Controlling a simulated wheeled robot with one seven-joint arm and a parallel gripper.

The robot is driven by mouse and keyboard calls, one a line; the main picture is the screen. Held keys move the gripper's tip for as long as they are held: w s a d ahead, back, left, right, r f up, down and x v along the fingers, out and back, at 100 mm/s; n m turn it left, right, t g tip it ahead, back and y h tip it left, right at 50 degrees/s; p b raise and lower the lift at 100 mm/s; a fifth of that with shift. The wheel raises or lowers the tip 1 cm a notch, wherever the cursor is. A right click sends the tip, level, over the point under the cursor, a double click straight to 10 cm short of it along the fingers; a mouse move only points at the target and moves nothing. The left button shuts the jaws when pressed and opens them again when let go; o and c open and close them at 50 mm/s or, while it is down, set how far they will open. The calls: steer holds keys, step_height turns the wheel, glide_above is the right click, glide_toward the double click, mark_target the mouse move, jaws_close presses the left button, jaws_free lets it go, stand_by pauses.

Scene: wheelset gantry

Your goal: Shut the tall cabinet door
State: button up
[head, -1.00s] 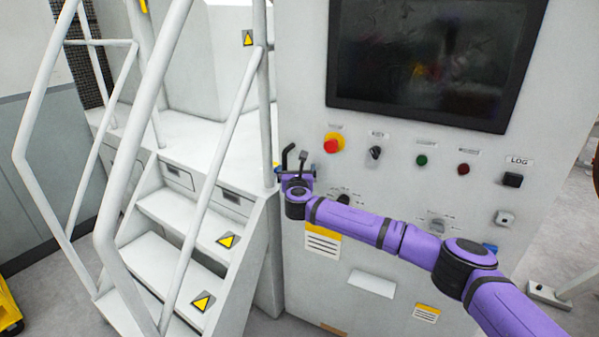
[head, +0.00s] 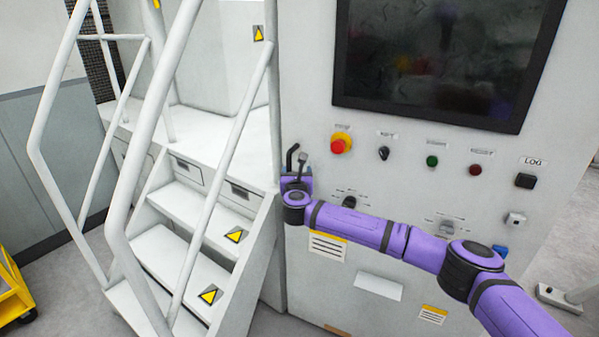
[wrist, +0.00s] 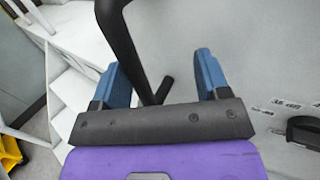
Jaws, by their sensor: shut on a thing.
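The tall grey cabinet front (head: 400,185) fills the middle and right of the head view. A black handle (head: 291,157) stands out at its left edge. My gripper (head: 298,176) is at that handle, with my purple arm reaching in from the lower right. In the wrist view the black bar of the handle (wrist: 122,45) runs between the blue fingers of my gripper (wrist: 165,80), nearer the left one. My gripper is shut on the handle. I cannot tell how far the door stands open; no clear gap shows.
White steps (head: 185,245) with railings (head: 150,110) stand close on the left. The front carries a dark screen (head: 440,60), a red stop button (head: 341,143) and several knobs. A yellow cart (head: 14,290) is at the lower left. Floor shows at the right.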

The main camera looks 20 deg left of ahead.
steer(key=shift+s+d, duration=0.15)
steer(key=shift+s, duration=0.1)
steer(key=shift+c, duration=0.6)
steer(key=s+a, duration=0.2)
steer(key=s, duration=0.5)
